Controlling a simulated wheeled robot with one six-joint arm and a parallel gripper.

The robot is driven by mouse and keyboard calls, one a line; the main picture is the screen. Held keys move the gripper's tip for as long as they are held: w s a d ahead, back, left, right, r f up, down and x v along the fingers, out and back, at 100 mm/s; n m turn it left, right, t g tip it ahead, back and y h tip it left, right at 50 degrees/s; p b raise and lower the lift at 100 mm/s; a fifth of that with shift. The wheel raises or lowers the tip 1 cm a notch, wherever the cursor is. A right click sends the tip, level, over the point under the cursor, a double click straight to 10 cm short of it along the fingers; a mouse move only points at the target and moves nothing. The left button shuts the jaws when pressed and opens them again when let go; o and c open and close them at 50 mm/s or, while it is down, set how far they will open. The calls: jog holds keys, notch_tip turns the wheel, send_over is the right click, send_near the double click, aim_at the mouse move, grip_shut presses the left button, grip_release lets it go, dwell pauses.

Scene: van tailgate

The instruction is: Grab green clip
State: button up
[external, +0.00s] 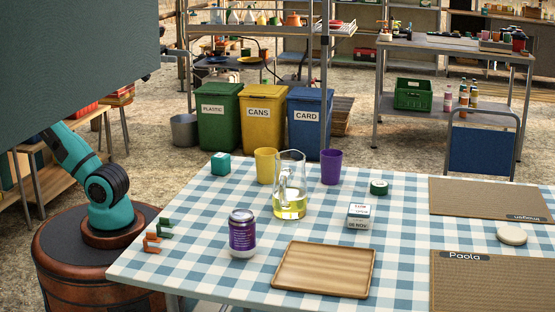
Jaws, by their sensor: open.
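Small dark green clip pieces (165,234) lie at the left edge of the checked table, close to my arm's base. I cannot tell whether they are one clip or two. Orange clip pieces (152,247) lie just in front and to the left of them. My teal arm rises from its round brown base and goes up behind a large dark panel (75,55). My gripper is hidden there, so its distance from the green clip does not show.
Table space right of the clips is clear.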

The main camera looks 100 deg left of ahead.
jog(key=c, duration=0.8)
jog(key=w+d+f+m+g+h, duration=0.2)
jog(key=w+d+f+m+g, duration=0.15)
jog(key=w+d+m, duration=0.4)
jog(key=m+g+y, duration=0.2)
jog(key=m+g, duration=1.1)
jog(key=m, duration=1.6)
send_over(166, 224)
jog(key=s, duration=0.2)
notch_tip(166, 224, down, 16)
jog(key=shift+n+t, duration=0.25)
jog(key=f, duration=0.5)
jog(key=w+f, duration=0.1)
jog(key=f, duration=1.1)
jog(key=shift+w+a, duration=0.2)
jog(key=shift+w, duration=0.2)
